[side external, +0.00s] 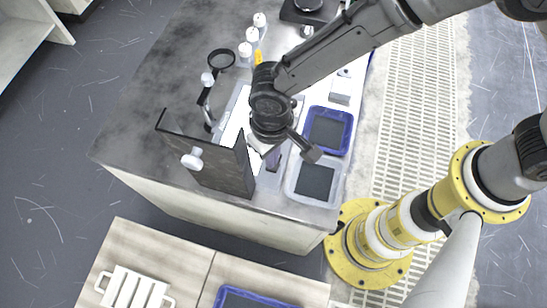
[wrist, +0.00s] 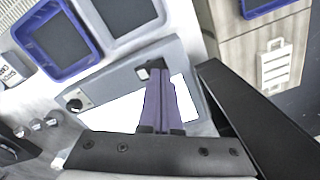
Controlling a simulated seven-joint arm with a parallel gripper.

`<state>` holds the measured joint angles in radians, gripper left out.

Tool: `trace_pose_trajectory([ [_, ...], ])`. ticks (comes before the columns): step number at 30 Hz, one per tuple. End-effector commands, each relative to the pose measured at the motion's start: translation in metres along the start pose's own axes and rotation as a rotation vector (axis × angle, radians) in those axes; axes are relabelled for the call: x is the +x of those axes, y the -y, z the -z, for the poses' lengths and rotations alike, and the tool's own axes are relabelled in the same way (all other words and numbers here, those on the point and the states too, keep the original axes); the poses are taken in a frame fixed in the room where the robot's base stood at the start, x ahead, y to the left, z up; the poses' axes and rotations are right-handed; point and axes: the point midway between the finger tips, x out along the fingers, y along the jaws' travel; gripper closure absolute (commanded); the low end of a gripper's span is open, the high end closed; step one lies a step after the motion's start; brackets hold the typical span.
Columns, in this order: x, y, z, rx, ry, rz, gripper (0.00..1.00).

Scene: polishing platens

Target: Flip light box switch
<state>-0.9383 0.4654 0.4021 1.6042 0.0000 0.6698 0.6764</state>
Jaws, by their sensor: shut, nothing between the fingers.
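The light box (wrist: 112,82) has a grey frame and a bright white panel. It fills the middle of the wrist view. A black round knob (wrist: 75,104) is on the same frame, to the left. My gripper (wrist: 156,73) is shut and empty, with its purple fingers together and their tips at the switch. I cannot tell whether they touch it. In the side view, my gripper (side external: 273,160) is low over the light box (side external: 236,122), which is mostly hidden by my arm.
A dark upright panel (side external: 222,174) stands close to my gripper on the bench's front side. Blue tray (side external: 348,133) and pale tray (side external: 292,190) with dark pads lie to the right. White bottles (side external: 252,35) and a ringed magnifier (side external: 221,58) stand behind. The bench's left side is clear.

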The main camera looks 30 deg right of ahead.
Motion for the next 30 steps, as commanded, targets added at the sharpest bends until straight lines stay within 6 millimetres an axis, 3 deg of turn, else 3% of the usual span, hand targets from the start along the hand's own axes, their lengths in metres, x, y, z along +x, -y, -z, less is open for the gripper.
trace_pose_trajectory([
  [30,0.0082,0.0002,0.0002,0.000,0.000,0.000,1.00],
])
